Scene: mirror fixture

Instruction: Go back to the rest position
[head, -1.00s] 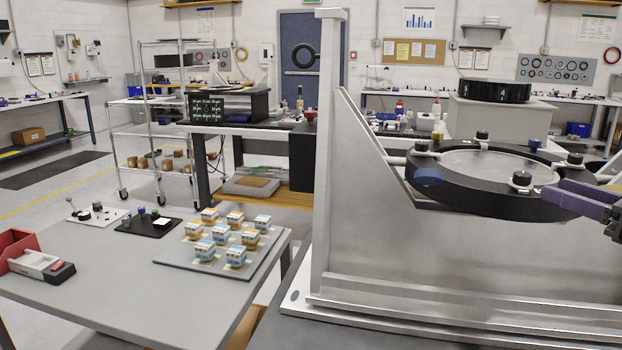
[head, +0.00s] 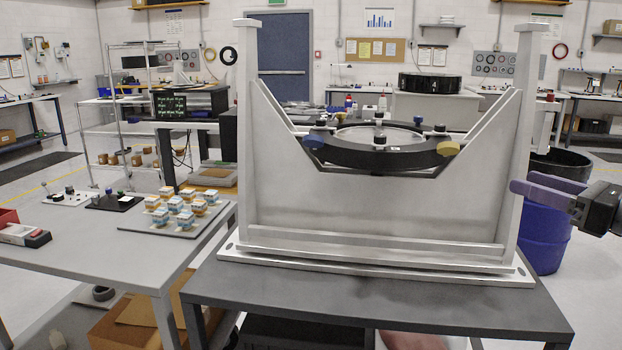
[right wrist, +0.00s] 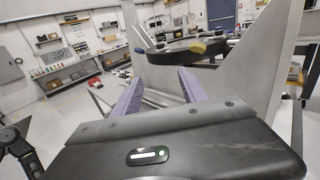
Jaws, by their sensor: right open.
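My right gripper (head: 530,192) is at the right edge of the head view, beside the right upright of the fixture. It is open and empty; its two purple fingers (right wrist: 155,97) stand apart in the right wrist view. The silver mirror fixture (head: 375,215) stands on a dark table in the head view. Its black mirror ring (head: 350,155) lies flat between the uprights, with blue, yellow and black knobs around it. The ring also shows in the right wrist view (right wrist: 178,52), beyond the fingers and apart from them. My left gripper is not in view.
A grey side table (head: 100,240) at left bears a board of small boxes (head: 170,222) and a red box (head: 8,217). A blue bin (head: 543,235) stands on the floor behind the right side of the fixture. The dark table (head: 380,305) has bare room in front.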

